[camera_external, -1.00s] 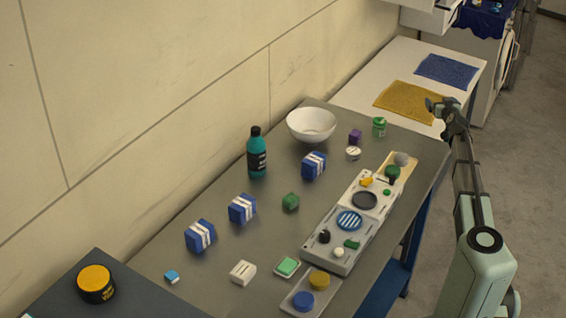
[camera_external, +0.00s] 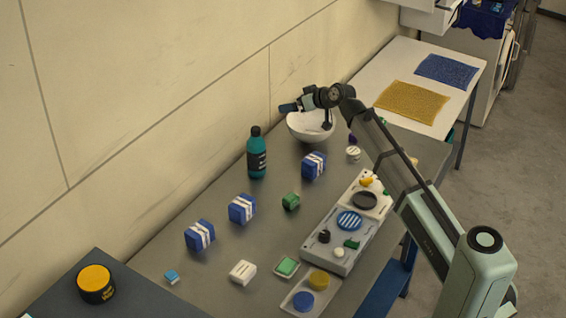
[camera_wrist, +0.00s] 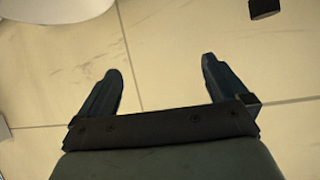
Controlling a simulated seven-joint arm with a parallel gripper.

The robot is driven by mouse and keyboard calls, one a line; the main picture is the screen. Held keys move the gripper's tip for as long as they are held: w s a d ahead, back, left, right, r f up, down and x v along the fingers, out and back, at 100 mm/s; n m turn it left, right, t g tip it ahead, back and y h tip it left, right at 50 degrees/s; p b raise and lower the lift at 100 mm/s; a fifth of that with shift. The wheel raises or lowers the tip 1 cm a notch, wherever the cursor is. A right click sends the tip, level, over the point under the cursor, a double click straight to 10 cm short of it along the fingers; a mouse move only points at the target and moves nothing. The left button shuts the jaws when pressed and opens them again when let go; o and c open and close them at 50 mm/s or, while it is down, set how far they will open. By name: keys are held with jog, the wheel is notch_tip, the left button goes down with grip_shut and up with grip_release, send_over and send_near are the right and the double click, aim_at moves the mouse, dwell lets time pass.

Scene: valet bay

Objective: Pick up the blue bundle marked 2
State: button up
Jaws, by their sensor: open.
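Three blue bundles with white bands lie on the grey table: one at the left (camera_external: 199,236), one in the middle (camera_external: 242,209) and one farther back, near the bowl (camera_external: 314,166). No number on them can be read at this size, so I cannot tell which is marked 2. My gripper (camera_external: 305,106) is above the white bowl (camera_external: 311,126), well above and behind the bundles. In the wrist view my gripper (camera_wrist: 162,82) has its two fingers wide apart with nothing between them. No bundle shows in the wrist view.
A teal bottle (camera_external: 257,153) stands by the wall, left of the back bundle. A green block (camera_external: 290,201) lies between the bundles and a grey tray (camera_external: 335,262) of small parts. A white block (camera_external: 243,272) is nearer the front. The wall (camera_external: 150,90) runs along the left.

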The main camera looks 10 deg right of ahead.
jog(key=s+a+f+n+g, duration=0.1)
jog(key=s+a+f+g, duration=0.25)
jog(key=a, duration=0.45)
jog(key=n+g+h, duration=0.1)
jog(key=g+h, duration=0.5)
jog(key=h, duration=0.1)
send_over(242, 202)
notch_tip(242, 202, down, 3)
jog(key=f, duration=0.7)
jog(key=shift+s+d+f, duration=0.2)
jog(key=shift+s+f, duration=0.05)
jog(key=shift+w+a+f, duration=0.15)
jog(key=shift+f, duration=1.3)
jog(key=shift+w+a+f, duration=0.1)
jog(key=shift+f, duration=1.3)
jog(key=c, duration=0.8)
jog(key=shift+c, duration=0.2)
jog(key=shift+r, duration=0.15)
